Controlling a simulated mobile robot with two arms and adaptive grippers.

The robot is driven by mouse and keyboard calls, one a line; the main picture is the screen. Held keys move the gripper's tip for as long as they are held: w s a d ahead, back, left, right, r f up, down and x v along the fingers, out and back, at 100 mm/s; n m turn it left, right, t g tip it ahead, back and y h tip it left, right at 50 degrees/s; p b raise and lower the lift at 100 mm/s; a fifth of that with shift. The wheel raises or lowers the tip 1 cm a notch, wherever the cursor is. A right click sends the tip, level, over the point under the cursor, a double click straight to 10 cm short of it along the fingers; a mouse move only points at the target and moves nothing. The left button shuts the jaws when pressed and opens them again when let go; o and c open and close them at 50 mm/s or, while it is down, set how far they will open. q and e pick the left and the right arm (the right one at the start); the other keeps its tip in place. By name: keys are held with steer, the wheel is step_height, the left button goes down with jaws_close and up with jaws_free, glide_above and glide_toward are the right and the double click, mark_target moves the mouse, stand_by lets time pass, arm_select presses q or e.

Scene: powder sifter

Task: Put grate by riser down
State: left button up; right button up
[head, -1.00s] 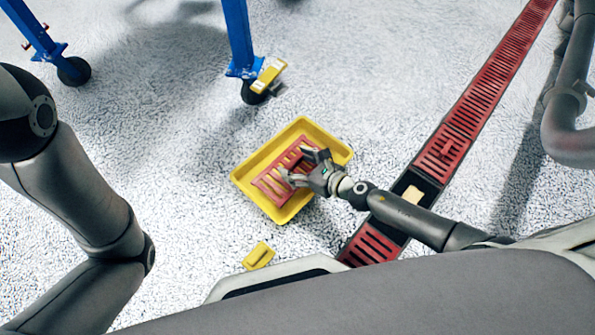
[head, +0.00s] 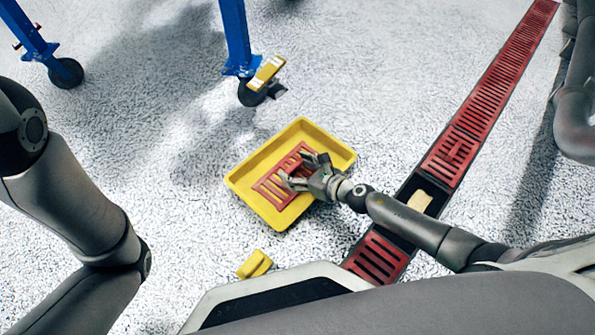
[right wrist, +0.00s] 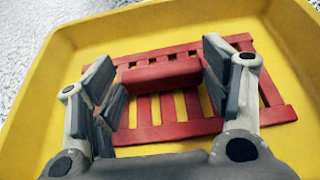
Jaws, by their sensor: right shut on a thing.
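A red slotted grate (head: 270,189) lies in a shallow yellow tray (head: 234,183) on the floor. In the right wrist view the grate (right wrist: 145,135) has a raised red block, the riser (right wrist: 160,73), across its bars. My right gripper (head: 296,170) reaches over the tray from the right, and its fingers (right wrist: 160,88) stand on either side of the riser, shut on it. The grate is low in the tray; I cannot tell whether it touches the tray bottom. My left arm shows at the left, but its gripper is out of view.
A floor drain with red grates (head: 480,105) runs diagonally at the right. It has a dark open gap with a pale block (head: 419,201) in it. A small yellow piece (head: 255,264) lies in front of the tray. A blue wheeled leg (head: 235,38) stands behind. Floor left of the tray is clear.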

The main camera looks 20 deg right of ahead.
steer(key=o, duration=0.8)
steer(key=shift+f, duration=0.15)
steer(key=o, duration=0.5)
steer(key=shift+c, duration=0.2)
steer(key=shift+r, duration=0.25)
steer(key=shift+s+d+r, duration=0.1)
steer(key=shift+s+d, duration=0.05)
steer(key=shift+s, duration=0.1)
steer(key=p+v, duration=0.2)
steer(key=v, duration=0.9)
steer(key=shift+s+d+r+p, duration=0.1)
steer(key=shift+s+p, duration=0.1)
steer(key=shift+p, duration=0.2)
